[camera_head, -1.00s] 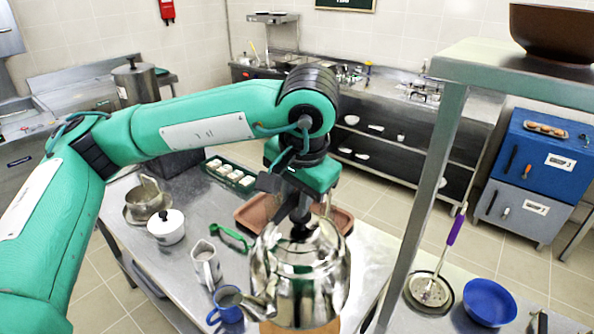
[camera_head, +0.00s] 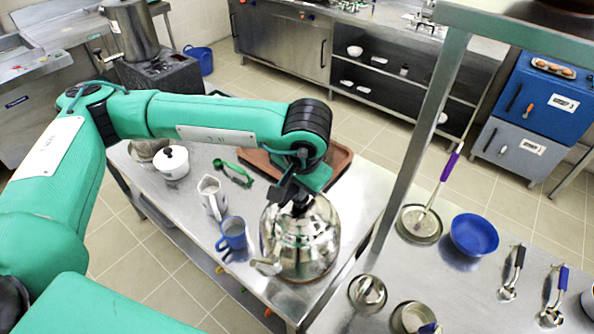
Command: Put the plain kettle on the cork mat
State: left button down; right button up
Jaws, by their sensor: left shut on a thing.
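The plain kettle (camera_head: 300,242) is a shiny steel one with a dark grip on top and its spout toward the lower left. It is upright over the front right part of the steel table. My left gripper (camera_head: 298,202) comes down from above and is shut on the kettle's top grip. The cork mat is hidden, apart from perhaps a thin brown edge under the kettle. I cannot tell for certain whether the kettle touches the mat. My right gripper is not in view.
A blue mug (camera_head: 233,236) and a white jug (camera_head: 211,198) stand left of the kettle. A brown tray (camera_head: 262,163) lies behind. A white lidded pot (camera_head: 174,165) is farther left. A shelf post (camera_head: 405,170) rises close right, with a blue bowl (camera_head: 474,236) beyond.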

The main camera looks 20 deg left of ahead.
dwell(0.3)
pick_arm(q)
jog(key=shift+f, duration=0.1)
jog(key=c, duration=1.3)
grip_release()
jog(key=shift+f, duration=0.1)
jog(key=shift+o, duration=0.2)
jog(key=shift+s, duration=0.1)
jog(key=b+v, duration=0.4)
jog(key=v, duration=0.8)
jog(key=shift+b, duration=0.4)
